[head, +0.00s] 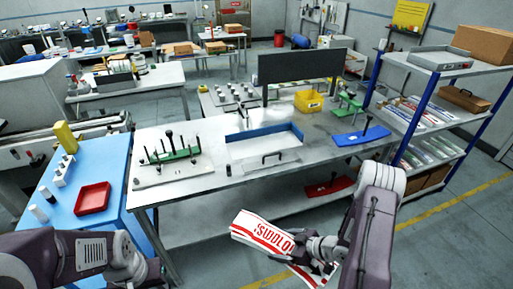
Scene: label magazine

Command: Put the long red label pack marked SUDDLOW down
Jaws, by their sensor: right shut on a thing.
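The long red label pack (262,230), white with red bands and red lettering, is in my right gripper (312,252), low in the middle of the head view.
A blue table (100,165) with a red tray (92,198) is left. A shelf rack (407,160) stands right.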

